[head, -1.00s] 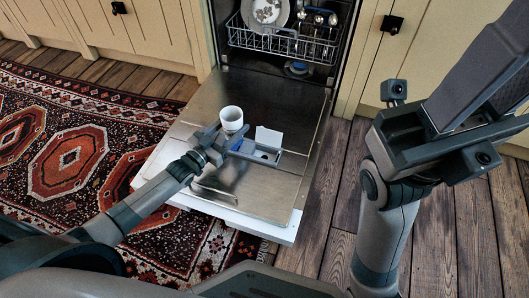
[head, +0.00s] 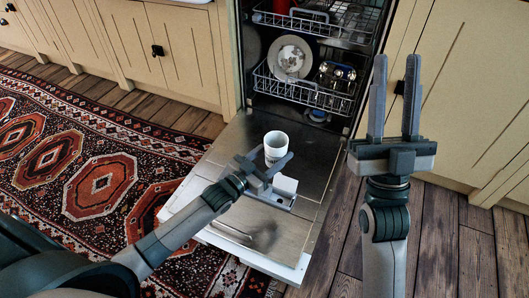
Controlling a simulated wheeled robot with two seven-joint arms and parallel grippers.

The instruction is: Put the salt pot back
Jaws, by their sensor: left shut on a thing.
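A white, open-topped pot (head: 275,148), likely the salt pot, is upright over the open dishwasher door (head: 222,158). My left gripper (head: 267,166) is shut on its lower part, and the fingers hide some of its base. I cannot tell whether the pot touches the door. My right gripper (head: 394,98) is open and empty, to the right of the dishwasher, its two fingers pointing up in the picture and well apart.
The door's dispenser (head: 278,197) has its flap (head: 286,184) raised, just beside the pot. The lower rack (head: 305,91) holds a plate (head: 290,58) and cutlery. The upper rack (head: 345,20) is above. A patterned rug (head: 100,185) lies left; bare wooden floor (head: 440,240) is right.

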